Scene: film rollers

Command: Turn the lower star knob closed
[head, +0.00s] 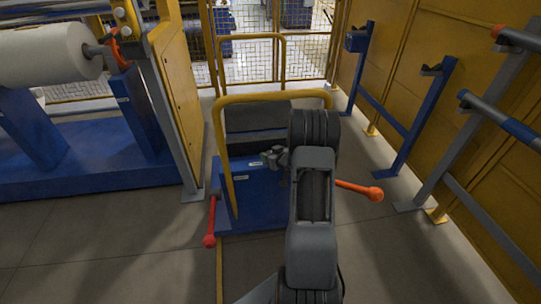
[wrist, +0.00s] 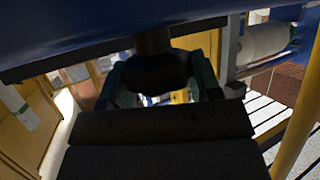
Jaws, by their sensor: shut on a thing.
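A dark knob (wrist: 158,75) on a short dark stem sits under a blue surface (wrist: 100,22) in the wrist view. My gripper (wrist: 161,82) is shut on the knob, with one greenish finger on each side of it. The knob's lobes are too dark to make out, so its turn angle cannot be told. In the head view my arm reaches over a blue cart (head: 262,205) with a yellow hoop handle (head: 272,98). The knob is hidden there behind my arm, and my gripper is mostly hidden too.
Red-ended levers stick out at the cart's left (head: 210,240) and right (head: 374,193). A large white roll (head: 45,55) on a blue stand is at the left. Blue and grey racks (head: 415,130) line the yellow wall at right. Grey floor is clear in front.

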